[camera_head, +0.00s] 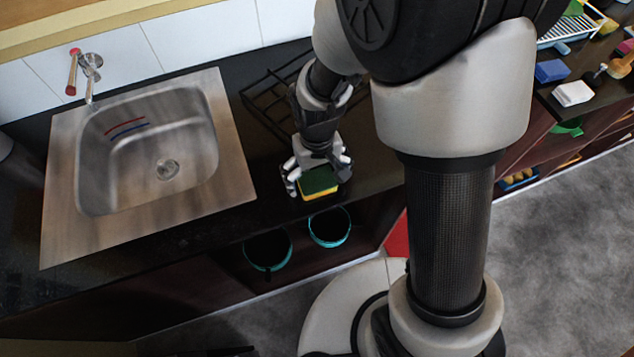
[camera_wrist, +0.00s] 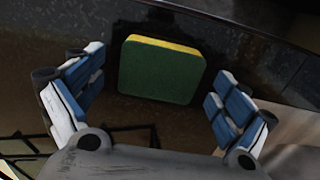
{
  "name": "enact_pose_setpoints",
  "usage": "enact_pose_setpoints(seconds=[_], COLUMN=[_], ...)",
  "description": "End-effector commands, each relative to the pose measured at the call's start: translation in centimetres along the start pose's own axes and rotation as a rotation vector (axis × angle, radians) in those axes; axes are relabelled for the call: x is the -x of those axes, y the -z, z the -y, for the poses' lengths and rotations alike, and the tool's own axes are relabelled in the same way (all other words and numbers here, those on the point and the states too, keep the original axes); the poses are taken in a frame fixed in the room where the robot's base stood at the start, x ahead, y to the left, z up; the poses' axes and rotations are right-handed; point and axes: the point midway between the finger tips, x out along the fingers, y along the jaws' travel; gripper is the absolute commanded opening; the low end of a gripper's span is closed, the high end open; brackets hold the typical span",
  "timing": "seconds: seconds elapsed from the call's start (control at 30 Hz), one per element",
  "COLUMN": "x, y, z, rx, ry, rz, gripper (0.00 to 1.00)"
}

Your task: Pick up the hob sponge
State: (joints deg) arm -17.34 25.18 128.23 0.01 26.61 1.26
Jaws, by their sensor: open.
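The hob sponge (camera_head: 319,183) is a green and yellow block on the dark counter near its front edge, to the right of the sink. It also shows in the wrist view (camera_wrist: 161,72), green face toward the camera and a yellow edge along the top. My gripper (camera_head: 318,184) is open just above the sponge. In the wrist view its two blue-padded fingers (camera_wrist: 154,92) stand apart on the left and right of the sponge. Gaps show between the sponge and both fingers there.
A steel sink (camera_head: 70,228) with a tap (camera_head: 88,75) is at the left. A black wire rack (camera_head: 262,98) lies behind my gripper. Teal-rimmed pots (camera_head: 330,228) stand below the counter edge. A blue sponge (camera_head: 551,71) and a white block (camera_head: 573,94) lie at the far right.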

Motion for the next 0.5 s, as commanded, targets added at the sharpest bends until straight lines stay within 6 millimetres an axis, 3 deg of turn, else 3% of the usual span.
enact_pose_setpoints(seconds=[0.13, 0.5], x=[0.15, 0.17], y=[0.02, 0.02], z=[0.01, 0.0], rx=[0.0, 0.0], ry=[0.0, 0.0], rz=[-0.001, -0.001], gripper=[0.93, 0.69])
